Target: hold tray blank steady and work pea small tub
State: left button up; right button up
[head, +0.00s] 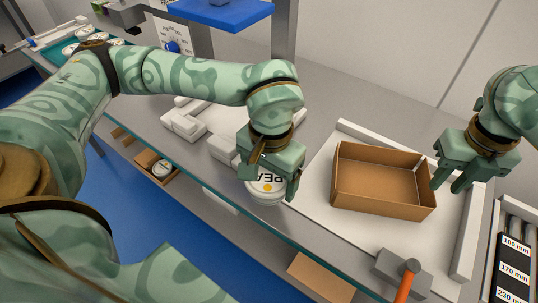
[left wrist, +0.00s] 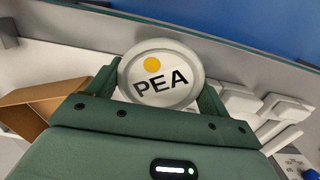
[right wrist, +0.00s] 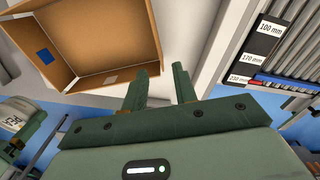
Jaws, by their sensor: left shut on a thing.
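The pea small tub (head: 264,193) is white and round, with "PEA" and a yellow dot on its lid. My left gripper (head: 270,183) is shut on it, left of the tray blank. In the left wrist view the tub (left wrist: 160,77) sits between the two fingers, lid facing the camera. The tray blank (head: 380,196) is an open, empty brown cardboard box on a white board. It also shows in the right wrist view (right wrist: 95,75). My right gripper (head: 449,184) is open and empty beside the tray's right end. In the right wrist view its fingers (right wrist: 161,85) have bare board between them.
The white board (head: 335,225) has raised edge strips. A grey block with an orange-handled tool (head: 405,280) lies in front of the tray. A rack labelled in millimetres (head: 514,255) stands at right. White containers (head: 184,122) lie behind my left arm. A blue platform (head: 220,14) is at the back.

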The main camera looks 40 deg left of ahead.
aim_at(430, 203)
notch_tip(430, 203, down, 8)
dwell(0.4)
jog(key=shift+c, duration=0.3)
jog(key=shift+o, duration=0.3)
jog(key=shift+c, duration=0.3)
grip_shut()
